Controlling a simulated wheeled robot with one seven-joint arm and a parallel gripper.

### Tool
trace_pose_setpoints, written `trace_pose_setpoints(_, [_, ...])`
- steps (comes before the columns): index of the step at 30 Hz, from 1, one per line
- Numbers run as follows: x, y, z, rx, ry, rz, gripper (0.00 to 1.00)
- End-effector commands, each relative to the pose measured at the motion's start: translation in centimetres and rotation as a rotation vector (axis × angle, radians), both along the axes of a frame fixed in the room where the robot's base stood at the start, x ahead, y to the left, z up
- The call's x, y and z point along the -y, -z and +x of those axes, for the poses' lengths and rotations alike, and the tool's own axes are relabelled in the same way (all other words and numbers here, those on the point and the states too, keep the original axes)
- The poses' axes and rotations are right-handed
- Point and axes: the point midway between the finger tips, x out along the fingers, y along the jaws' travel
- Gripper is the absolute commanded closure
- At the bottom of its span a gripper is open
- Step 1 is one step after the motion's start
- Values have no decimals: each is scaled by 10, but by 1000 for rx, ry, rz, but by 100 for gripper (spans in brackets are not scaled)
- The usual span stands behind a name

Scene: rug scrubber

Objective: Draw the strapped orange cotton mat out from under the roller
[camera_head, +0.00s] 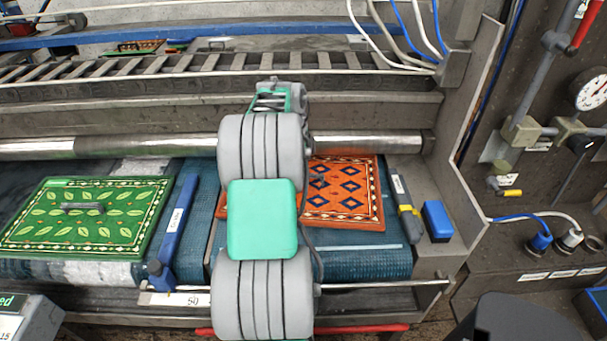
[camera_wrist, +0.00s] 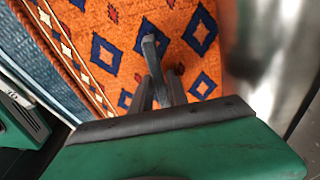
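The orange mat (camera_head: 343,205) has blue diamonds and a white-diamond border. It lies on the blue belt, with its far edge at the steel roller (camera_head: 365,144); my arm hides its left-middle part. In the wrist view the mat (camera_wrist: 110,22) fills the upper middle, and the blurred roller (camera_wrist: 272,60) is at right. My gripper (camera_wrist: 160,70) points at the mat, its grey fingers close together over the pattern. A small dark piece, perhaps the strap or a fingertip, shows beside my arm in the head view. I cannot tell whether the fingers hold the strap.
A green leaf-patterned mat (camera_head: 85,232) with a grey strap lies at left, beyond a blue divider bar (camera_head: 178,218). A blue block (camera_head: 437,221) sits on the right frame. A metal rail (camera_head: 390,286) runs along the front. Pipes and a gauge (camera_head: 592,93) stand at far right.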

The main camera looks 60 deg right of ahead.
Motion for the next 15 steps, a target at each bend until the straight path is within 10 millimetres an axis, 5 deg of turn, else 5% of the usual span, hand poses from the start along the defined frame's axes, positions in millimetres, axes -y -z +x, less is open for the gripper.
trace_pose_setpoints(6, [0, 0, 0, 0, 0, 0, 99])
trace_pose_setpoints(15, [0, 0, 0, 0, 0, 0, 100])
